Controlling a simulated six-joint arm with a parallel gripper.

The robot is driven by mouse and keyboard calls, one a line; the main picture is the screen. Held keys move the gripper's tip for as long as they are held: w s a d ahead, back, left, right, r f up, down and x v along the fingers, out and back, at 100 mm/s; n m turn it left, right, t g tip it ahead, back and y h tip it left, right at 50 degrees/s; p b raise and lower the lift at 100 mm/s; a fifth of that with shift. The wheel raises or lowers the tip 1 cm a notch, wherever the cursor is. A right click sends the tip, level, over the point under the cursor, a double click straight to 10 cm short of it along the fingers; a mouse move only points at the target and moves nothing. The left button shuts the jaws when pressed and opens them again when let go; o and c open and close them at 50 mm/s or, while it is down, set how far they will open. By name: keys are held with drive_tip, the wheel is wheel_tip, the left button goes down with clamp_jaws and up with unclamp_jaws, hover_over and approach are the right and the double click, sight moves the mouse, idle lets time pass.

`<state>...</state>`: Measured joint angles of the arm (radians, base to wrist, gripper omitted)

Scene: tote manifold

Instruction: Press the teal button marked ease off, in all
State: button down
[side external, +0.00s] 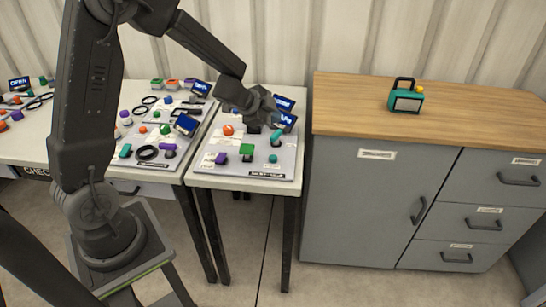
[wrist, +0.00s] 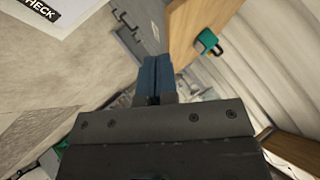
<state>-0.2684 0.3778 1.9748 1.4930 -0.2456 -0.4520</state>
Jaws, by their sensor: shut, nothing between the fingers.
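A light panel (side external: 215,171) on the right-hand table carries several coloured controls. A small teal knob or button (side external: 273,158) is at its right side, and a teal lever-like piece (side external: 276,137) is just behind. The labels are too small to read, so I cannot tell which is marked ease off. My gripper (side external: 264,112) is above the back part of the panel, apart from the teal pieces. In the wrist view its blue fingers (wrist: 156,75) are shut together with nothing between them.
An orange knob (side external: 228,130) and a purple piece (side external: 221,158) share the panel. Blue display screens (side external: 284,103) stand behind. Another panel (side external: 135,165) lies on the left table. A grey cabinet (side external: 360,205) stands to the right, with a teal device (side external: 406,98) on its wooden top.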

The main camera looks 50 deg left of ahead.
sight(273, 158)
drive_tip(key=shift+f+m+g+h, duration=0.3)
drive_tip(key=shift+f+m+h, duration=0.15)
drive_tip(key=shift+f, duration=0.7)
drive_tip(key=shift+f, duration=4.4)
drive_tip(key=shift+f, duration=0.1)
drive_tip(key=shift+f, duration=0.3)
drive_tip(key=shift+f, duration=0.5)
drive_tip(key=shift+r, duration=0.9)
